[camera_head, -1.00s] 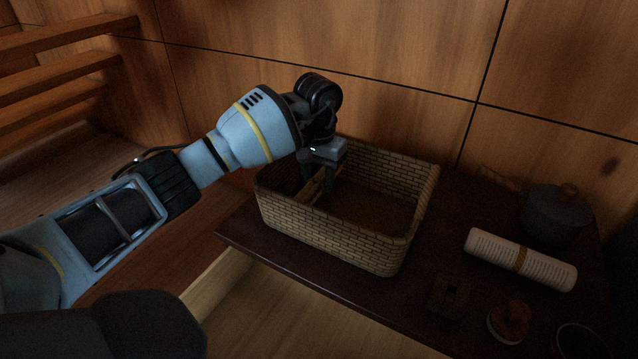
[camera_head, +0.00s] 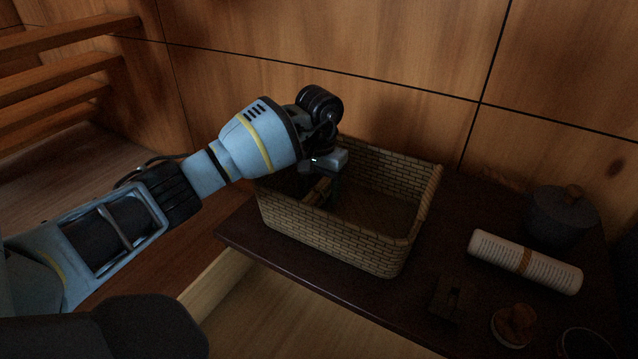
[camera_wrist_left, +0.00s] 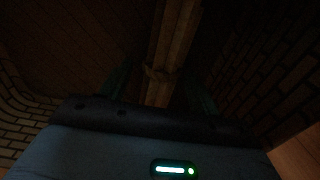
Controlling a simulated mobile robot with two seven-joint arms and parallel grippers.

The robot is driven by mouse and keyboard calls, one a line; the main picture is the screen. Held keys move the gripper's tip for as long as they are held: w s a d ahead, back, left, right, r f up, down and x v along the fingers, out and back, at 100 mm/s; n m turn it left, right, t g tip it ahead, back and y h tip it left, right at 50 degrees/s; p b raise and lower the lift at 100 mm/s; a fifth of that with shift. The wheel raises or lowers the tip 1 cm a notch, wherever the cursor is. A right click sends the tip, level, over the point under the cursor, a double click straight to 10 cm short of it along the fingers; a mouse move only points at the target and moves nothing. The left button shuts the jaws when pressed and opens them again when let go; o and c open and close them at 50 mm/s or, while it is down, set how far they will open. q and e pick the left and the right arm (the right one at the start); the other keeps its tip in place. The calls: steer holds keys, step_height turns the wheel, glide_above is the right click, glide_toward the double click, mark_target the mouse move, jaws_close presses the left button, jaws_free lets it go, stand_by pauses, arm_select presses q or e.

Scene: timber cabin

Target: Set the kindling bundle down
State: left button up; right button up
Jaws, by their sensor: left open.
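The kindling bundle (camera_head: 318,190), a bunch of light brown sticks, is inside the woven basket (camera_head: 330,236) near its left end. In the left wrist view the bundle (camera_wrist_left: 166,60) runs away from the gripper, with a tie around it. My left gripper (camera_head: 322,188) reaches down into the basket over the bundle. Its fingers are open, one on each side of the sticks in the left wrist view (camera_wrist_left: 155,90). The basket's front wall hides the bundle's lower part, so its contact with the basket floor is hard to see. My right gripper is not in view.
The basket stands on a dark table (camera_head: 300,278) against a wood-panelled wall. To its right are a rolled paper (camera_head: 525,262), a dark lidded pot (camera_head: 560,216), a small dark block (camera_head: 446,298) and a brown knobbed object (camera_head: 514,325). The basket's right half looks empty.

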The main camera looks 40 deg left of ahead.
mark_target(319, 186)
arm_select(q)
steer(key=shift+r, duration=0.2)
step_height(319, 186, up, 12)
steer(key=p, duration=0.3)
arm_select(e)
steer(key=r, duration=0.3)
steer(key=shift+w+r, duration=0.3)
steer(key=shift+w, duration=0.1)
